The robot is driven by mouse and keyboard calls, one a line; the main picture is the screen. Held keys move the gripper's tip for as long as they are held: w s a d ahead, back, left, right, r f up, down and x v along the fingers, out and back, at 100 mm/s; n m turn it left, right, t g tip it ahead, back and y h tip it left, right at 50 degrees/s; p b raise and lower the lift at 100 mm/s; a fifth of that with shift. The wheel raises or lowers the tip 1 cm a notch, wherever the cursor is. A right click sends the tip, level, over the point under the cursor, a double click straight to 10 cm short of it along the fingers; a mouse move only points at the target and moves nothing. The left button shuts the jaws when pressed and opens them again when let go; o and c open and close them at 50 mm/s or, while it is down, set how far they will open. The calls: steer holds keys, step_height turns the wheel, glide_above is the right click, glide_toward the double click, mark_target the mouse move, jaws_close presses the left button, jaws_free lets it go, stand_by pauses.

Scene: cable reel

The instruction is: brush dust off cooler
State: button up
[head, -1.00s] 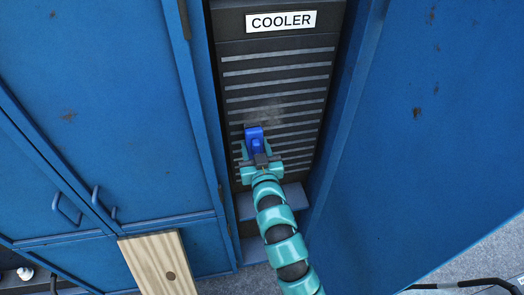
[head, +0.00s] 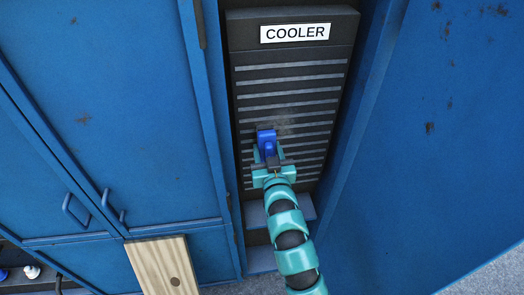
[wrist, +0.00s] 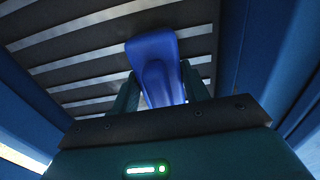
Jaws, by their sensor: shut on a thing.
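The cooler (head: 245,30) is a tall dark unit with pale horizontal slats and a white COOLER label (head: 295,33), set between blue panels. A faint greyish dust patch (head: 300,128) shows on the slats, just above and right of my gripper. My gripper (head: 269,158) is shut on a blue tool (head: 266,138), likely the brush, in front of the middle slats. In the wrist view the blue tool (wrist: 155,65) stands up between the teal fingers, with the slats behind it. Its bristles are hidden, and I cannot tell whether it touches the slats.
Blue cabinet doors (head: 110,110) stand on the left and a large blue panel (head: 430,130) on the right, leaving a narrow bay. A ledge (head: 302,207) sticks out below the slats. A wooden board (head: 163,268) stands at lower left.

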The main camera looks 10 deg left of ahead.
steer(key=shift+w+d+p, duration=0.8)
steer(key=shift+w+d, duration=0.15)
steer(key=shift+d, duration=1.3)
steer(key=shift+w+d+p, duration=0.75)
steer(key=shift+w+d, duration=0.25)
steer(key=shift+d, duration=1.3)
steer(key=shift+w+d+p, duration=0.8)
steer(key=shift+w+d, duration=0.15)
steer(key=shift+d, duration=1.3)
